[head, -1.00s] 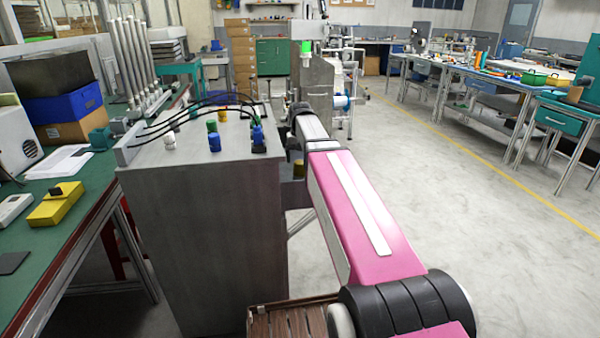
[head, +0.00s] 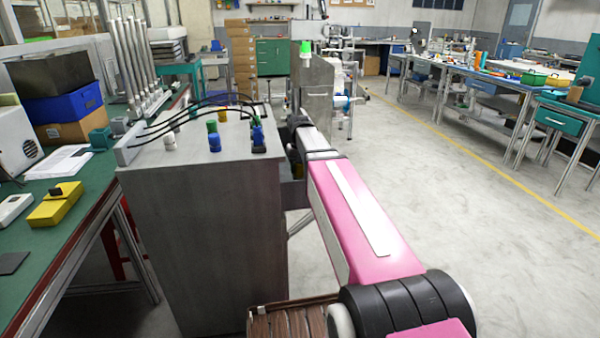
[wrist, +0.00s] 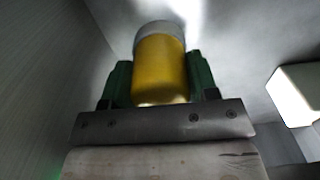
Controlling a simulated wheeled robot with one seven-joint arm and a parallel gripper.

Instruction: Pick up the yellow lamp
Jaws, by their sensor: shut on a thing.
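The yellow lamp (wrist: 160,72) is a short yellow cylinder with a grey end, in the middle of the wrist view. My gripper (wrist: 162,84) is shut on it, with one green finger against each side. In the head view my pink arm reaches forward past the right side of the grey metal cabinet. The gripper and the held lamp cannot be made out clearly there, behind my wrist and the cabinet.
The grey cabinet (head: 215,225) has several coloured lamps and black cables on top. A green bench (head: 35,240) with a yellow box (head: 55,204) stands at the left. Workbenches (head: 520,90) line the right. The floor (head: 470,190) between is clear.

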